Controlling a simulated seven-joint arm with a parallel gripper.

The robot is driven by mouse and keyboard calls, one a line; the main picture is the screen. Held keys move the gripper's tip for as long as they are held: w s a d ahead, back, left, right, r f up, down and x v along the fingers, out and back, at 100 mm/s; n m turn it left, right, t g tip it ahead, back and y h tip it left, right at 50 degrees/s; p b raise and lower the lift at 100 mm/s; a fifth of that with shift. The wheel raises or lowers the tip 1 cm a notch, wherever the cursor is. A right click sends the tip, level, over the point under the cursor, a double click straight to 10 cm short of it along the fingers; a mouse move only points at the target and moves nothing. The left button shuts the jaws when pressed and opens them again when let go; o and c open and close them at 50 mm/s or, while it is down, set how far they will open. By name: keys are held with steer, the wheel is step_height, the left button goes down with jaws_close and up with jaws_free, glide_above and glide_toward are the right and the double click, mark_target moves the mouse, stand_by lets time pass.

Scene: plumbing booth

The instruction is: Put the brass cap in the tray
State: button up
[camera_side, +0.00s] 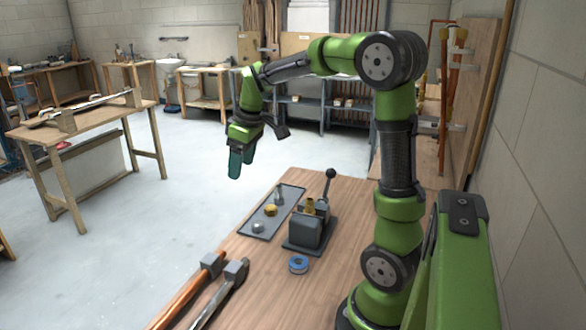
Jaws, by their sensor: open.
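A dark grey flat tray (259,219) lies on the wooden bench. A small round brass-coloured piece (270,210) rests in the tray's middle, with a silver piece (258,227) nearer the camera and a grey upright piece (279,191) toward the far end. Another brass-coloured piece (310,205) sits upright at the top of a grey clamp-like fixture (305,233) right of the tray. I cannot tell for certain which of the two is the brass cap. My gripper (242,169) is open and looks empty, pointing down, well above the bench and up-left of the tray.
The fixture has a tall black-knobbed lever (328,186), an obstacle beside the tray. A blue tape roll (298,264) lies in front of it. Large wrenches (222,284) lie at the bench's near left. The bench top (345,255) right of the fixture is bare.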

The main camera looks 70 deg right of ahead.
steer(key=s+a+m+t+y, duration=0.1)
steer(key=s+a+m+t, duration=0.1)
steer(key=s+a, duration=0.4)
steer(key=s+a+r+m+t+y, duration=0.1)
steer(key=s+a+m+t, duration=0.1)
steer(key=s+a, duration=0.5)
steer(key=a+m, duration=0.1)
steer(key=a, duration=0.4)
steer(key=shift+s+a+r, duration=0.3)
steer(key=shift+a, duration=0.05)
